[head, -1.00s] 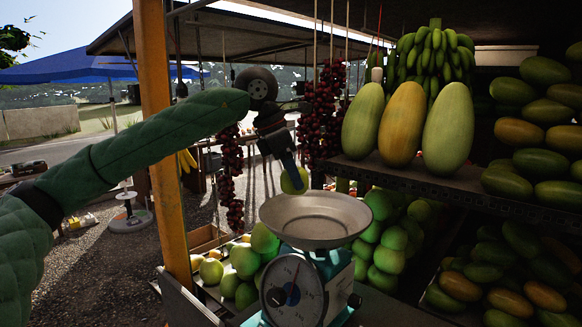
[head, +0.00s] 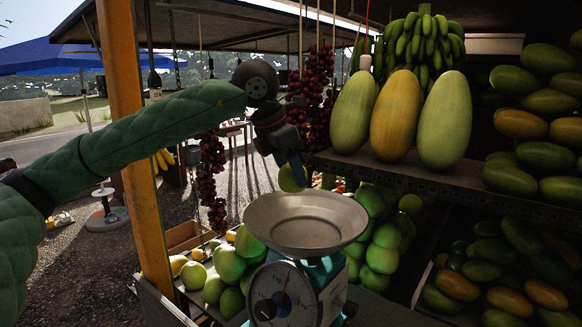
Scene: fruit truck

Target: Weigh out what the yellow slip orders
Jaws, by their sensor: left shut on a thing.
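My left gripper (head: 291,166) is shut on a small yellow-green fruit (head: 293,179). I see no yellow slip. My right gripper is not in view.
Green and yellowish fruit (head: 229,265) lie in a bin left of the scale. Large melons (head: 396,115) stand on the shelf at right, below bananas (head: 425,45). Red strings of fruit (head: 211,185) hang near my arm. An orange post (head: 133,150) stands at left.

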